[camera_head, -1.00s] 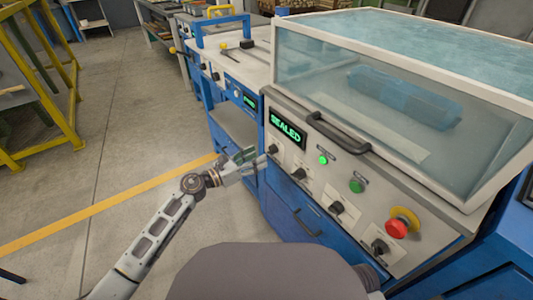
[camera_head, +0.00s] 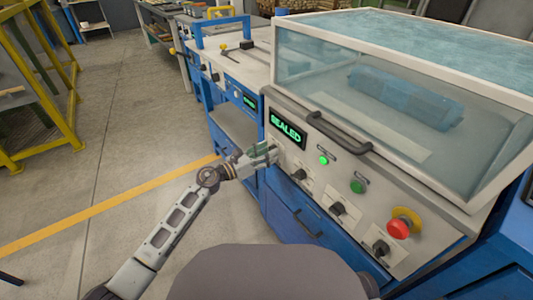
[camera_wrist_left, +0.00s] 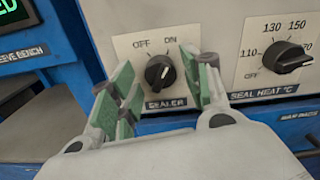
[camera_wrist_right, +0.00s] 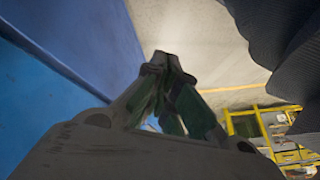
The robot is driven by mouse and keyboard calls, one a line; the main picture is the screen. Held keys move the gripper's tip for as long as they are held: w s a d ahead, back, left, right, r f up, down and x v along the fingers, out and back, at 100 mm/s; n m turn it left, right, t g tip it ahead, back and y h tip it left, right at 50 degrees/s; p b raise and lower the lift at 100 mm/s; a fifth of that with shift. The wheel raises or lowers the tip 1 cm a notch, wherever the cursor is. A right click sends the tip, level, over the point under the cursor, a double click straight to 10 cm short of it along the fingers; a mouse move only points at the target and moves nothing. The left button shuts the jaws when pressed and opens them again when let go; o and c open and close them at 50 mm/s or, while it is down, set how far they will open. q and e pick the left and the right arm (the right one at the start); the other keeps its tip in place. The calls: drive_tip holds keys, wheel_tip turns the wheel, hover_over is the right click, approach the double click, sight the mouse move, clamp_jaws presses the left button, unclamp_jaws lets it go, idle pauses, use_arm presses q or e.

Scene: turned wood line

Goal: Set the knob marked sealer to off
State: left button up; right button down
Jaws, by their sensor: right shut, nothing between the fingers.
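The sealer knob (camera_wrist_left: 159,72) is a black rotary knob on a white plate marked OFF at upper left and ON at upper right. Its pointer line is tilted up and to the right, towards ON. My left gripper (camera_wrist_left: 163,82) is open, with one green-padded finger on each side of the knob; I cannot tell whether either touches it. In the head view my left gripper (camera_head: 262,155) is at the left end of the machine's front panel and hides the knob. My right gripper (camera_wrist_right: 167,72) is shut and empty beside a blue surface.
The seal heat knob (camera_wrist_left: 287,57) is just right of the sealer knob. The panel also has a lit SEALED display (camera_head: 288,130), green buttons (camera_head: 358,186), a red emergency button (camera_head: 398,228) and a handle (camera_head: 339,132). Open floor (camera_head: 130,130) lies to the left.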

use_arm(q)
drive_tip(key=c, duration=0.8)
drive_tip(key=shift+o, duration=0.2)
use_arm(e)
drive_tip(key=shift+w+r, duration=0.3)
drive_tip(key=shift+w, duration=0.1)
drive_tip(key=shift+s+d+r, duration=0.1)
wheel_tip(320, 180, up, 10)
drive_tip(key=s+d+g+h+p, duration=0.2)
drive_tip(key=d+p, duration=0.1)
drive_tip(key=p, duration=0.2)
use_arm(q)
drive_tip(key=shift+w+a+n+p, duration=0.1)
drive_tip(key=shift+n+p, duration=2.35)
drive_tip(key=shift+n, duration=3.65)
use_arm(e)
wheel_tip(320, 180, down, 7)
drive_tip(key=d+g, duration=0.1)
drive_tip(key=shift+s+d, duration=0.1)
